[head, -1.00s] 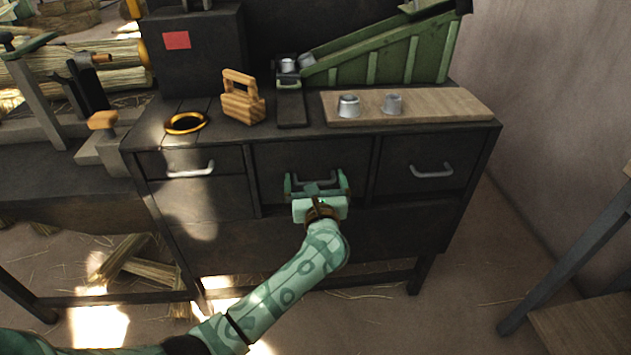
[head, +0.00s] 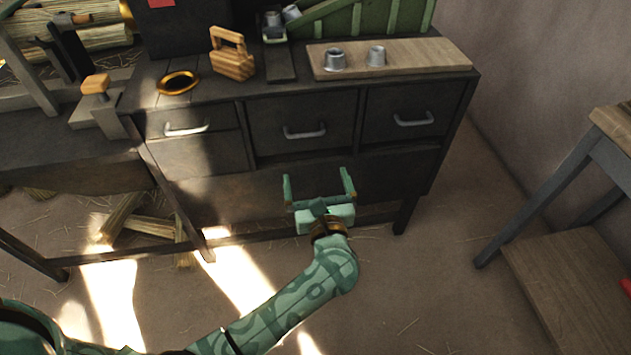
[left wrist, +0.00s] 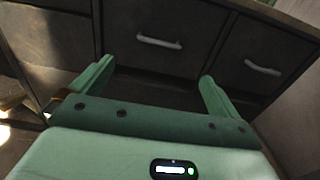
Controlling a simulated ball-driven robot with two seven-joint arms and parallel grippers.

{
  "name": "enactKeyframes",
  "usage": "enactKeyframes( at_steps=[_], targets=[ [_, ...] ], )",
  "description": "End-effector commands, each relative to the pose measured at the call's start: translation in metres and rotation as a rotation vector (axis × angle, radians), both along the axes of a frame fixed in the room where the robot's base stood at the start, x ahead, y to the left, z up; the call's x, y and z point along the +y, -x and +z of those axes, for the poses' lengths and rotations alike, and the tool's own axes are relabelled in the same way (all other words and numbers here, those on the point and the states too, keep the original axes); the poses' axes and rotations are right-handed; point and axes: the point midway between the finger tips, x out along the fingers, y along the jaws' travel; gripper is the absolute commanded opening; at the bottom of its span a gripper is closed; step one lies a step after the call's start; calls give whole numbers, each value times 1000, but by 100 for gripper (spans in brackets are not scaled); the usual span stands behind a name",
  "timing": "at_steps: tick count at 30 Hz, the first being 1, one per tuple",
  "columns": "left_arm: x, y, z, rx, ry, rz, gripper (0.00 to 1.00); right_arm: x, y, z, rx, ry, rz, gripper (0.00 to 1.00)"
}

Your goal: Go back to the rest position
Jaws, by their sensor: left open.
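My left gripper (head: 319,190) is open and empty in the head view. It is in front of the dark cabinet (head: 230,190), below the middle drawer's handle (head: 304,132) and apart from it. The left wrist view shows its two green fingers (left wrist: 155,85) spread wide, with the middle handle (left wrist: 159,41) beyond them and nothing between them. All the drawers in view look shut. My right gripper is not in view.
On the cabinet top are a wooden block with a handle (head: 232,55), a brass ring (head: 178,82) and a board (head: 420,58) with two metal cups. A table (head: 612,125) stands at the right. The floor in front (head: 430,290) is mostly clear.

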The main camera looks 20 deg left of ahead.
Motion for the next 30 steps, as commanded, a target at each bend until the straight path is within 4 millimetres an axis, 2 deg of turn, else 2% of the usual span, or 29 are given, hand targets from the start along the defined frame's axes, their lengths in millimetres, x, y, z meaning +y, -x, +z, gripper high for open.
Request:
enactKeyframes(
  at_steps=[4, 18, 21, 23, 26, 28, 30],
  targets=[
    [-4, 6, 0, 0, 1, 0, 100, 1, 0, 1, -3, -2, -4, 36],
    [-4, 6, -1, 1, 0, 0, 100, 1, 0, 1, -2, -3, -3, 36],
    [-6, 4, 0, 29, -52, -14, 100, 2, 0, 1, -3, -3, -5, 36],
    [-15, -1, 6, 62, -172, -62, 100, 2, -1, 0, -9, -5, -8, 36],
    [-39, -11, 5, 158, -545, -180, 100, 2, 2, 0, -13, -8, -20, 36],
    [-59, -15, -7, 248, -889, -275, 100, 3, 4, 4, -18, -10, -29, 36],
    [-77, -8, -18, 349, -1264, -379, 100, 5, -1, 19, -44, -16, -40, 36]
  ],
)
